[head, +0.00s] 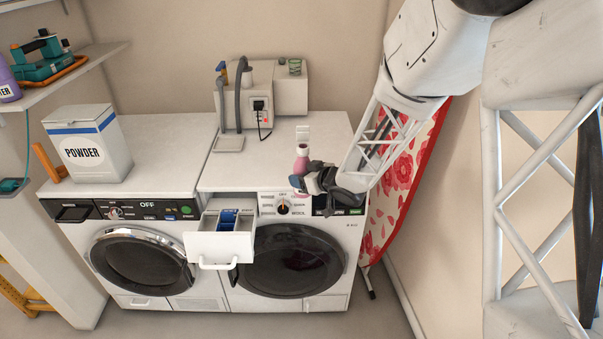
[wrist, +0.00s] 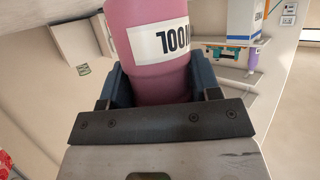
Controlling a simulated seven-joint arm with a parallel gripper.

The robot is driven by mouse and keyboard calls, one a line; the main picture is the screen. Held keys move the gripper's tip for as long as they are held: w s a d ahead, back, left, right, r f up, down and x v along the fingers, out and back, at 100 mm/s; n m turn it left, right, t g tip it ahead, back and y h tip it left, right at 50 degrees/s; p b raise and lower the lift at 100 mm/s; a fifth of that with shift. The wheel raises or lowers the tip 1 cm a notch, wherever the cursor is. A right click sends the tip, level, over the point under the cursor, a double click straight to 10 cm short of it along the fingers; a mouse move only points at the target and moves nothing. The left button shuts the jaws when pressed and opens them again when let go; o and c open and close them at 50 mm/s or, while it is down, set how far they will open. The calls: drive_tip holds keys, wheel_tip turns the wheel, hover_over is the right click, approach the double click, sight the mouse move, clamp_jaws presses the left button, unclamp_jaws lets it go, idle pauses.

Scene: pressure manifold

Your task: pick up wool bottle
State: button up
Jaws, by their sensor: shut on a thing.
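The wool bottle is pink with a white label. In the head view the bottle (head: 301,165) is upright at the front of the right washing machine's top, partly hidden by my gripper (head: 316,179). In the wrist view the bottle (wrist: 158,50) fills the middle, and its label reads "WOOL" in part. My gripper (wrist: 165,90) is shut on the bottle, with one dark finger on each side of it. I cannot tell whether the bottle's base touches the machine top.
The detergent drawer (head: 222,240) of the right machine is pulled open. A powder box (head: 88,145) stands on the left machine. A grey device with pipes (head: 262,100) is at the back. An ironing board (head: 400,175) leans at the right. The left machine's top has free room.

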drive_tip(key=shift+s+d+r, duration=0.1)
drive_tip(key=shift+s+d, duration=0.05)
drive_tip(key=shift+s, duration=0.5)
drive_tip(key=shift+s, duration=0.15)
idle(0.9)
drive_tip(key=shift+a, duration=1.25)
drive_tip(key=s+a+f, duration=0.1)
drive_tip(key=s+a, duration=0.2)
drive_tip(key=a, duration=0.8)
drive_tip(key=s+a+f, duration=0.2)
drive_tip(key=a, duration=0.8)
drive_tip(key=s+a+f, duration=0.1)
drive_tip(key=s+a, duration=0.2)
drive_tip(key=a, duration=0.8)
drive_tip(key=shift+s+a+f, duration=0.2)
drive_tip(key=shift+s+a, duration=0.1)
drive_tip(key=shift+a, duration=0.05)
drive_tip(key=shift+s+a+f, duration=0.15)
drive_tip(key=shift+s+a, duration=0.25)
drive_tip(key=shift+a, duration=0.2)
